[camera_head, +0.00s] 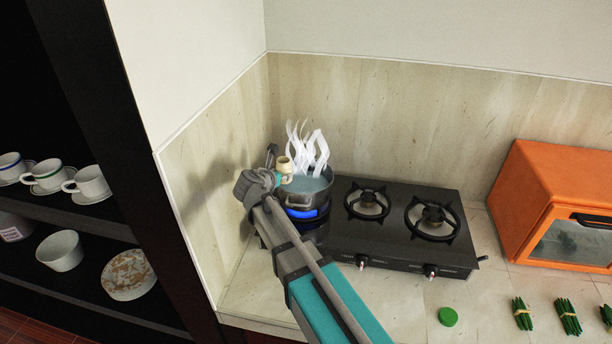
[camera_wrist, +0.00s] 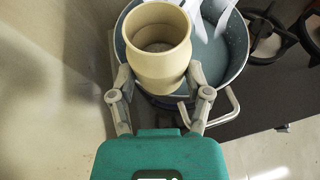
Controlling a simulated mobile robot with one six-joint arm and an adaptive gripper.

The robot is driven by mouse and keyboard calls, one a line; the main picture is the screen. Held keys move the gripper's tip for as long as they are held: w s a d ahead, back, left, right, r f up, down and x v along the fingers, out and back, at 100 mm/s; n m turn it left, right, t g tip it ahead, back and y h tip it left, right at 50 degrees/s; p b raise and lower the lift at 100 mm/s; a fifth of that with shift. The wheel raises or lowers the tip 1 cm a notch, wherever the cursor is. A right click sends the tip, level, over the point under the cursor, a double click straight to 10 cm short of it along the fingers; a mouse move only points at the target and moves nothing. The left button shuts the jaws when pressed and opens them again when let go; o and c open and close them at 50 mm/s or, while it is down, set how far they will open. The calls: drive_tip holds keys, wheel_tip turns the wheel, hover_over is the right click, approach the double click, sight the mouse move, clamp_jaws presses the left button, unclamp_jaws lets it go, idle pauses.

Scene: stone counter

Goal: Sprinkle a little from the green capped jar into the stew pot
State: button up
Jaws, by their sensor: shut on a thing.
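A cream jar with its mouth open (camera_wrist: 158,70) is held between the fingers of my gripper (camera_wrist: 160,85). The jar also shows in the head view (camera_head: 284,166), small and close to upright. My gripper (camera_head: 280,178) is shut on it at the left rim of the stew pot. The stew pot (camera_head: 318,194) stands on the left burner with pale bluish liquid inside and white steam rising. In the wrist view the pot (camera_wrist: 236,62) lies below and beyond the jar. A green cap (camera_head: 447,316) lies apart on the counter, at the front.
A black gas stove (camera_head: 395,240) has two bare burners right of the pot. An orange oven (camera_head: 540,205) and green bundles (camera_head: 522,313) are at the right. A dark shelf with cups (camera_head: 90,182) is at the left. A wall is close behind and left of my gripper.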

sight(286, 160)
wheel_tip(286, 160, up, 5)
drive_tip(key=p, duration=0.5)
idle(0.3)
drive_tip(key=shift+f, duration=0.1)
idle(0.8)
